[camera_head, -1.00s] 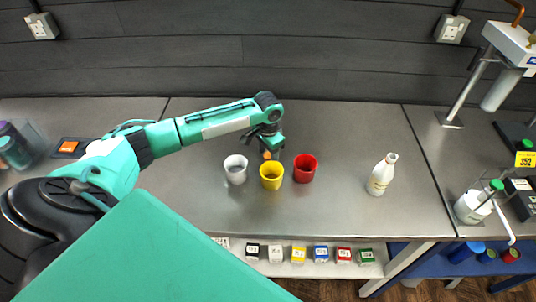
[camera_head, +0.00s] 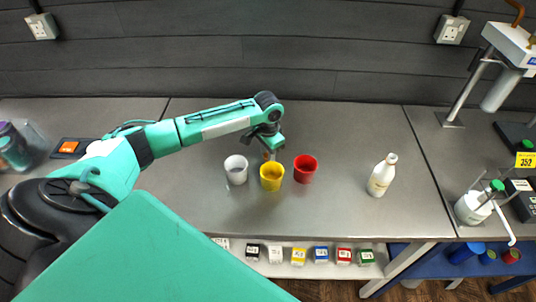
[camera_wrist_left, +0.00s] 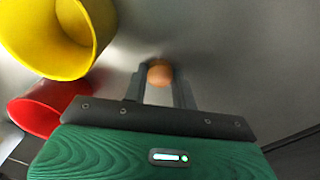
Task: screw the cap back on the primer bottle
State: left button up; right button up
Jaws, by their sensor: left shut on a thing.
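The primer bottle appears to be the white bottle (camera_head: 381,178), upright on the steel bench right of the cups. Its narrow top is pale, and I see no separate coloured cap on it. My left gripper (camera_head: 268,153) is behind the yellow cup, well left of the bottle. In the left wrist view the gripper (camera_wrist_left: 160,84) is shut on a small round orange-brown thing (camera_wrist_left: 160,73), which looks like the cap. My right gripper is not in view.
A white cup (camera_head: 236,176), a yellow cup (camera_head: 271,184) and a red cup (camera_head: 305,175) stand close by my left gripper. The bench between the red cup and the bottle is clear. A white wash bottle (camera_head: 472,208) stands at the right.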

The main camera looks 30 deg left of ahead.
pick_arm(q)
notch_tip(320, 180, up, 20)
jog(key=b, duration=0.3)
jog(key=shift+b, duration=0.35)
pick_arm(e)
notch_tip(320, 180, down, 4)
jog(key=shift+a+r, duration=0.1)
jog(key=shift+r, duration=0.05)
pick_arm(q)
jog(key=shift+f, duration=0.1)
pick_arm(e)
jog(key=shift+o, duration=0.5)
